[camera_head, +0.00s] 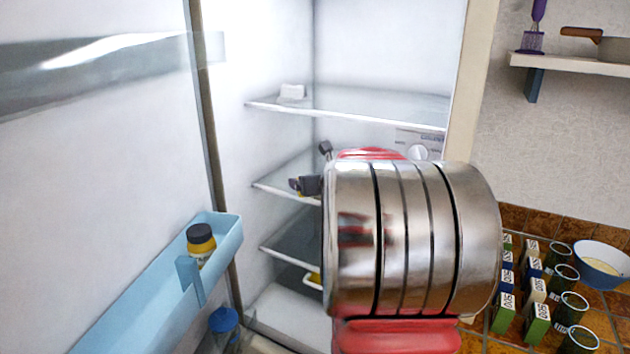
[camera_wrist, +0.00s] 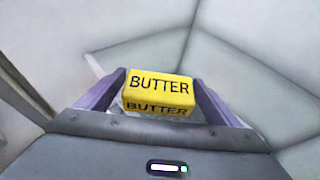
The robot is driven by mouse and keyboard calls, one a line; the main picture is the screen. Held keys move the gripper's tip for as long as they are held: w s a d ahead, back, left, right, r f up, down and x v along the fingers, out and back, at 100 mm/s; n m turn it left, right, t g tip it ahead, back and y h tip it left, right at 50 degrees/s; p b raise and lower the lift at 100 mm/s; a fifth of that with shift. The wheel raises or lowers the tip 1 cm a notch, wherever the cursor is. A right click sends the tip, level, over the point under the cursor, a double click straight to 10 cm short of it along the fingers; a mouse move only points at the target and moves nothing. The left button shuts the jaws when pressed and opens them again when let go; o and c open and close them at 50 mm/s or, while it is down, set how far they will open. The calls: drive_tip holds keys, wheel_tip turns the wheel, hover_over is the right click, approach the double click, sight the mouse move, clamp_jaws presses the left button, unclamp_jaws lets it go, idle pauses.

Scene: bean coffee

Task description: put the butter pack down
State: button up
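The yellow butter pack (camera_wrist: 158,90), marked BUTTER in black, is in the wrist view. It sits between the two purple fingers of my gripper (camera_wrist: 160,88), with a finger against each side, so the gripper looks shut on it. Pale panels show behind the pack; I cannot tell how far they are or whether the pack touches one. In the head view my large metal and red arm hides most of the gripper. A small yellow patch shows low in the open fridge beside my arm; I cannot tell if it is the pack.
The fridge has an upper glass shelf (camera_head: 375,108) with a small white block (camera_head: 293,92). A blue door bin (camera_head: 150,290) holds a dark-lidded jar (camera_head: 201,240). A blue-capped item (camera_head: 224,322) stands lower. Cartons, glasses and a blue bowl (camera_head: 602,268) fill the tiled counter at right.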

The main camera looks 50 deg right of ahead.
drive_tip(key=shift+o, duration=1.1)
drive_tip(key=shift+r, duration=0.1)
drive_tip(key=v, duration=1.2)
